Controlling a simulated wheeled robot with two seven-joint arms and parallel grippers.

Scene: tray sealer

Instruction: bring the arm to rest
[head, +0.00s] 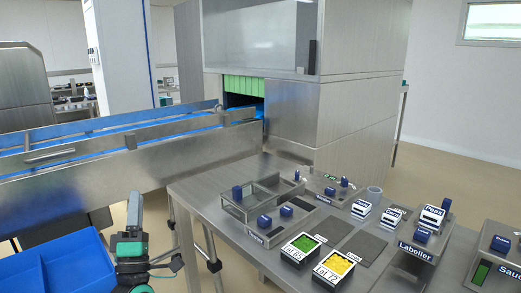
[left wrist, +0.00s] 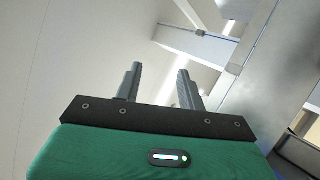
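My left gripper (head: 172,259) is low in the head view, between the blue bin and the steel table. Its green-and-black body and thin dark fingers show there. In the left wrist view the two grey fingers (left wrist: 159,80) stand apart with nothing between them, so it is open and empty. It touches nothing that I can see. My right gripper is not in view.
A blue bin (head: 52,268) lies at the lower left. A steel table (head: 190,185) holds trays labelled Lot 65 (head: 300,250) and Lot 72 (head: 333,270), plus several fixtures. Behind are a blue conveyor (head: 100,140) and the sealer cabinet (head: 290,115).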

